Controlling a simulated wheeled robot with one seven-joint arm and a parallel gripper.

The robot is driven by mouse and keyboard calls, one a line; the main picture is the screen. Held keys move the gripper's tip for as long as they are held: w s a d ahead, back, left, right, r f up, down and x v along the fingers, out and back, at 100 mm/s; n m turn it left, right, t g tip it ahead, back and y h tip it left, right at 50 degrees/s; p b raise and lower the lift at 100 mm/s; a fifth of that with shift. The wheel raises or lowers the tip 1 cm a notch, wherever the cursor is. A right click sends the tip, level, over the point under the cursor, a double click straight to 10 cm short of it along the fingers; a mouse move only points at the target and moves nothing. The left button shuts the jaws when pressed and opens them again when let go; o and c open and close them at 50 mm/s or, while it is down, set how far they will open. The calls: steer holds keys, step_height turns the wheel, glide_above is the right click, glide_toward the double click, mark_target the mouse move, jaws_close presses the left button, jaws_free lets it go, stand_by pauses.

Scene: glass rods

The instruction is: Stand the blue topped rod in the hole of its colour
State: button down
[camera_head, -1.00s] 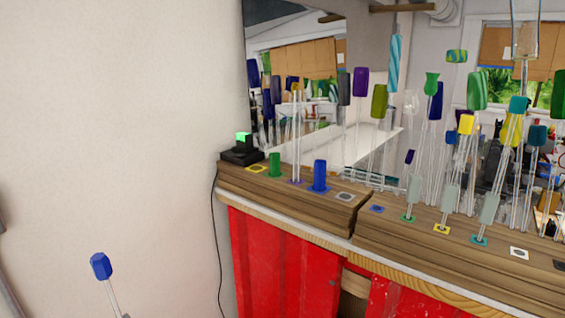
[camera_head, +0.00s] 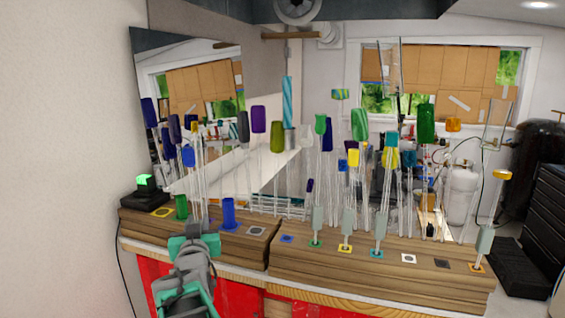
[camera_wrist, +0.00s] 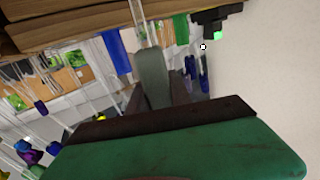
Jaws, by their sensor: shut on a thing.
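The blue topped rod shows its blue top (camera_head: 188,155) in the head view, above my gripper (camera_head: 192,240), standing roughly upright in front of the left plank. My gripper is shut on its pale grey sleeve (camera_wrist: 153,78), with clear glass (camera_wrist: 142,22) extending past it toward the plank in the wrist view. The rod's lower end is hidden in the head view. The blue-edged hole plate (camera_head: 287,239) lies at the left end of the right plank, with no rod in it. It is right of my gripper.
A blue block (camera_head: 228,213) and a green block (camera_head: 181,207) stand on the left plank (camera_head: 262,252), near a black box with a green light (camera_head: 144,190). Several sleeved rods stand along the right plank (camera_head: 400,285), right of the blue-edged hole. A mirror stands behind the left plank.

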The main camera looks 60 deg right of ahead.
steer(key=s+d+r+m+g+h+p, duration=0.1)
steer(key=s+d+r+m+g+h, duration=0.1)
steer(key=s+d, duration=0.6)
steer(key=s+d+r+m+g+h+p, duration=0.1)
steer(key=s+d+r+m+g, duration=0.3)
steer(key=s+d, duration=0.5)
steer(key=shift+s+d+r+g+h+p, duration=0.3)
steer(key=shift+d+r+g+h, duration=0.35)
steer(key=shift+r+g, duration=0.8)
steer(key=shift+d, duration=0.1)
step_height(320, 180, down, 7)
steer(key=b, duration=0.8)
steer(key=shift+r, duration=0.2)
steer(key=shift+f+b, duration=0.3)
steer(key=shift+b, duration=0.1)
steer(key=c, duration=1.1)
jaws_free()
steer(key=shift+a, duration=0.2)
